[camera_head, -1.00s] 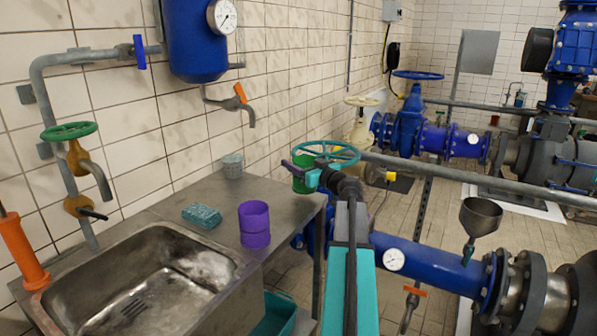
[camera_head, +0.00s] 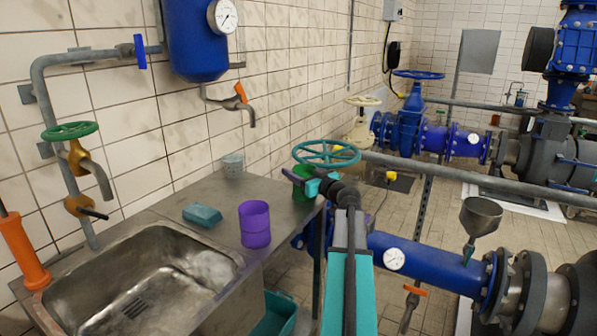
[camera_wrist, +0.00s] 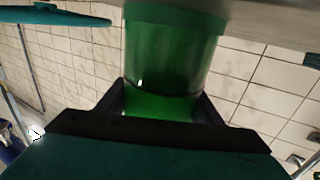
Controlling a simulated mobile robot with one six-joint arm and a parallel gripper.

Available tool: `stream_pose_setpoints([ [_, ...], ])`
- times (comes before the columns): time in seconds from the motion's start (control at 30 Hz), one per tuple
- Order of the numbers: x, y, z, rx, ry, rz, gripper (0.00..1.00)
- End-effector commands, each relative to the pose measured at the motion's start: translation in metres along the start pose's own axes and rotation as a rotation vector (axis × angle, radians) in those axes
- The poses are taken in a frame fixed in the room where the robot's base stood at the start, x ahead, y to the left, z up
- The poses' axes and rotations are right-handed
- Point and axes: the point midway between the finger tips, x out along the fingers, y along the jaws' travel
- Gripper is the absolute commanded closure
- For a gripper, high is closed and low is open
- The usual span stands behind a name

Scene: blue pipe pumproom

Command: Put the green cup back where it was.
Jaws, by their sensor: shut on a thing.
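My gripper (camera_head: 309,186) is shut on the cup from the right. In the wrist view the green cup (camera_wrist: 172,60) fills the middle between the fingers (camera_wrist: 165,105). There its end at the top of the picture meets or nearly meets a grey surface; I cannot tell if it touches.
A purple cup (camera_head: 255,224), a teal block (camera_head: 202,215) and a grey cup (camera_head: 233,165) stand on the counter. A sink (camera_head: 140,285) is at the left. A teal handwheel (camera_head: 326,152) is close above my gripper. A blue pipe (camera_head: 430,262) runs at the right.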

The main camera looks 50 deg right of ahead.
Motion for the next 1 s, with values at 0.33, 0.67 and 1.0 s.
stream_pose_setpoints([
  [0.33,-0.0001,0.0003,0.0022,0.001,0.001,0.000,0.75],
  [0.67,-0.0002,0.0004,0.0022,0.001,0.000,0.000,0.21],
  [1.0,-0.0002,0.0005,0.0004,0.001,0.000,0.001,0.21],
])
